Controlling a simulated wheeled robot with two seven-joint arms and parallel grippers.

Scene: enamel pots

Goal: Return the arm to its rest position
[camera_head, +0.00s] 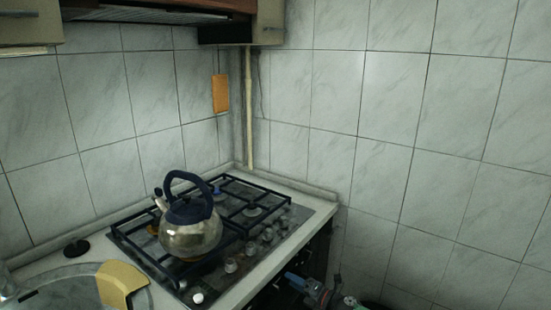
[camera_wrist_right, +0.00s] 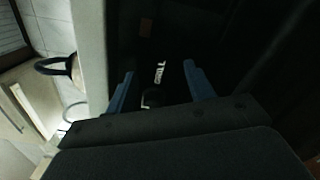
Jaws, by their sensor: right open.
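My right gripper (camera_head: 296,280) is low in the head view, right of the stove's front edge and below the counter top. In the right wrist view its two blue fingers (camera_wrist_right: 158,75) stand apart with nothing between them. A metal kettle (camera_head: 191,236) with a dark blue handle stands upright on the hob grate (camera_head: 135,240), well apart from my gripper. A dark looped handle (camera_wrist_right: 55,65) at the left of the wrist view looks like the kettle's. My left gripper is not in view.
The gas hob (camera_head: 300,213) has a row of knobs along its front edge. Tiled walls (camera_head: 400,100) close off the back and right.

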